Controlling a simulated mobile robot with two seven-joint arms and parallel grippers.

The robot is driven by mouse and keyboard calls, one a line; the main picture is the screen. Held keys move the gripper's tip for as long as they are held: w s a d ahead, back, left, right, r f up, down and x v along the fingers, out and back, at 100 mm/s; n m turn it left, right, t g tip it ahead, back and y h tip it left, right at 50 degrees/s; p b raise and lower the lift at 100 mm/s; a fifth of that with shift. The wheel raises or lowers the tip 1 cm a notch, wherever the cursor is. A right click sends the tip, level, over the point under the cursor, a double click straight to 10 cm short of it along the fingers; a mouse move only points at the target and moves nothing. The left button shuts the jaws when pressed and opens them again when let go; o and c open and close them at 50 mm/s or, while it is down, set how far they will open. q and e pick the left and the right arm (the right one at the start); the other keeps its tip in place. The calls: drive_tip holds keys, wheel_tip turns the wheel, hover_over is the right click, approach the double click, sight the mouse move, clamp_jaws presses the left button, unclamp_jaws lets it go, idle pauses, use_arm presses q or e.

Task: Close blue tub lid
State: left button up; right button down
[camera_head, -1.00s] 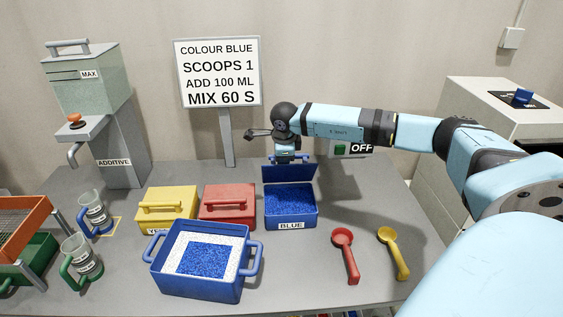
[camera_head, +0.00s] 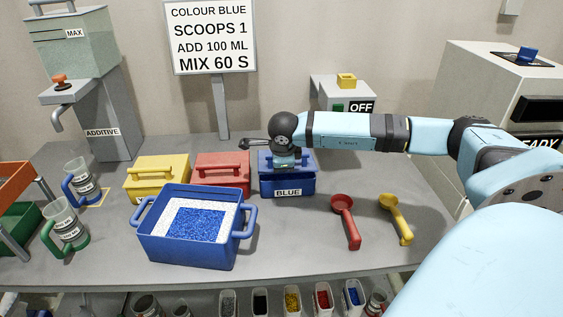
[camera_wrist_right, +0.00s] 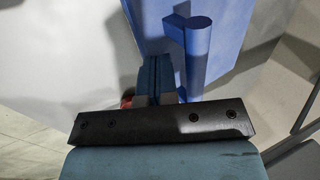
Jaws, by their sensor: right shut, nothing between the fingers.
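The blue tub (camera_head: 266,187) stands at the back middle of the table, with its BLUE label facing front. Its lid (camera_head: 309,171) lies down over the tub, and the blue contents are hidden. My right gripper (camera_head: 286,165) is at the top of the lid by its handle, partly hidden by my wrist. In the right wrist view the fingers (camera_wrist_right: 160,75) are shut and empty beside the blue lid handle (camera_wrist_right: 197,50); I cannot tell if they touch it. My left gripper is not in view.
The closed red tub (camera_head: 222,178) and yellow tub (camera_head: 157,182) stand to the left. A large blue container (camera_head: 185,247) with blue and white granules is in front. A red scoop (camera_head: 345,220) and a yellow scoop (camera_head: 396,218) lie to the right on clear table.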

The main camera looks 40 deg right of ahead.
drive_tip(key=shift+s+a+f+b, duration=0.15)
drive_tip(key=shift+f+b, duration=0.2)
drive_tip(key=shift+f, duration=0.25)
drive_tip(key=shift+s, duration=0.1)
idle(0.3)
